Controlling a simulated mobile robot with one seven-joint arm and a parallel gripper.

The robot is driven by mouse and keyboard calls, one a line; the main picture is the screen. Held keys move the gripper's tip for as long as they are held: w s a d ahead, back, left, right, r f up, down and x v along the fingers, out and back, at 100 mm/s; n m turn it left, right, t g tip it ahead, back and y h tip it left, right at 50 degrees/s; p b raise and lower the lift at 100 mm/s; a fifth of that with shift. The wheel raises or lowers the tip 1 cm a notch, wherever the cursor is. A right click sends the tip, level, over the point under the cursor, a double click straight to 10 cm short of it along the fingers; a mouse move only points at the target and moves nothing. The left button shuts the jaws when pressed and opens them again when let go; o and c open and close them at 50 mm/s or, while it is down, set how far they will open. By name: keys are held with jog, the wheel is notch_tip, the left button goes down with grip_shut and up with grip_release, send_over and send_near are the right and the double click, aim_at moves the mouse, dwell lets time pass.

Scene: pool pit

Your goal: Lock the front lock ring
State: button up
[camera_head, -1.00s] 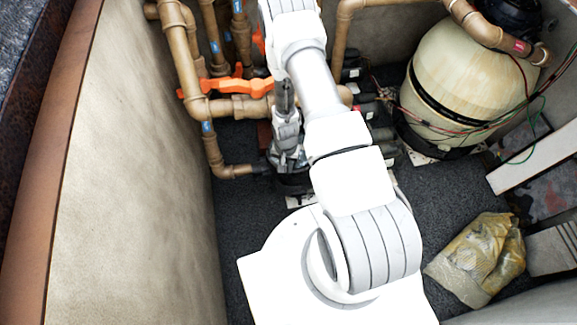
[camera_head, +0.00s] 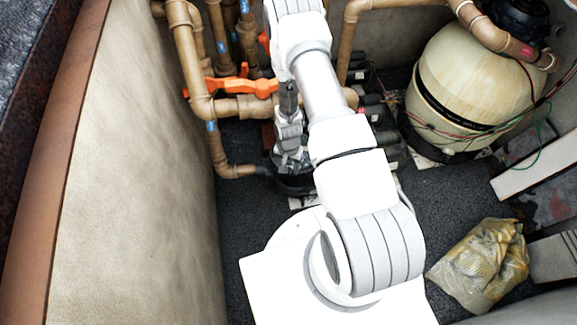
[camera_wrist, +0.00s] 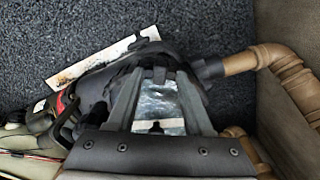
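A black pump housing (camera_wrist: 95,90) with a clear, shiny lid (camera_wrist: 158,100) lies below my gripper in the wrist view. The front lock ring appears to be the dark round rim about this lid, largely hidden by my fingers and gripper body. My gripper (camera_wrist: 160,72) is open, its two fingers apart on either side of the lid. A small dark tab shows between the fingertips; I cannot tell whether they touch it. In the head view my gripper (camera_head: 291,158) points down over the black pump (camera_head: 295,185), which is mostly hidden by my arm.
Brown pipes (camera_head: 186,60) and an orange valve handle (camera_head: 232,83) stand left of my arm. A pipe (camera_wrist: 240,63) joins the pump side. A beige filter tank (camera_head: 465,85) with loose wires and a yellowish bag (camera_head: 482,265) are right. Dark floor (camera_head: 435,205) lies between.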

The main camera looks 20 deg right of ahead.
notch_tip(320, 180, up, 17)
jog(key=p, duration=0.6)
jog(key=shift+r, duration=0.2)
jog(key=shift+c, duration=0.2)
